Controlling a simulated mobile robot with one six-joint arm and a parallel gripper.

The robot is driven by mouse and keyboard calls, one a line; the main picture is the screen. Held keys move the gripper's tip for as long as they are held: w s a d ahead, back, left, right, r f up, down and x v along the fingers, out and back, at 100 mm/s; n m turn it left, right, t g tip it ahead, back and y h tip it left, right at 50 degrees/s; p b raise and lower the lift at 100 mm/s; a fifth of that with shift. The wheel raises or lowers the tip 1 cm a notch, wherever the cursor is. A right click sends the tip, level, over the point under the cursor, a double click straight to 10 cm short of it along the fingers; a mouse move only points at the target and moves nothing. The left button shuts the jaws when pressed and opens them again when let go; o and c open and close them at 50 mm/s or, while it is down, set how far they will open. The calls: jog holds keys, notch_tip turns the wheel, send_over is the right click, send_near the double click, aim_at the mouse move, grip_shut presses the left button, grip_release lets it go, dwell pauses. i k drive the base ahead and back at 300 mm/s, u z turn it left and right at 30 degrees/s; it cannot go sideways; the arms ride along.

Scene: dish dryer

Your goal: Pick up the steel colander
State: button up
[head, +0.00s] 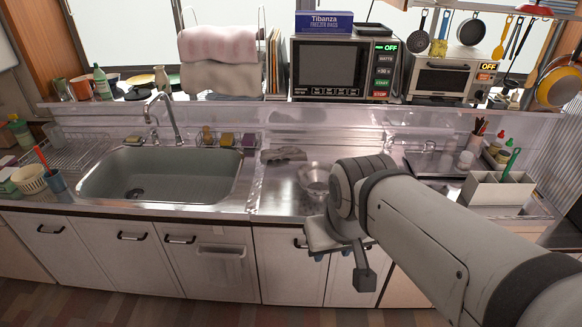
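A round, shiny steel bowl-shaped vessel, apparently the steel colander (314,178), sits on the steel counter right of the sink. Part of its right side is hidden behind my arm. Any holes in it are too small to make out. My gripper (332,254) is in front of the counter's front edge, nearer the camera and lower in the picture than the colander. It appears apart from the colander. Its fingers are mostly hidden beneath its body, with small bluish parts showing, so I cannot tell whether it is open or shut.
A grey cloth-like item (283,154) lies just behind the colander. The sink (160,175) is to the left. A grey divided holder (496,190) stands at the right. A microwave (340,68) and a toaster oven (450,78) are on the back shelf. Counter left of the colander is clear.

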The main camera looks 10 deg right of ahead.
aim_at(314, 177)
jog(key=i, duration=1)
jog(key=u, duration=0.05)
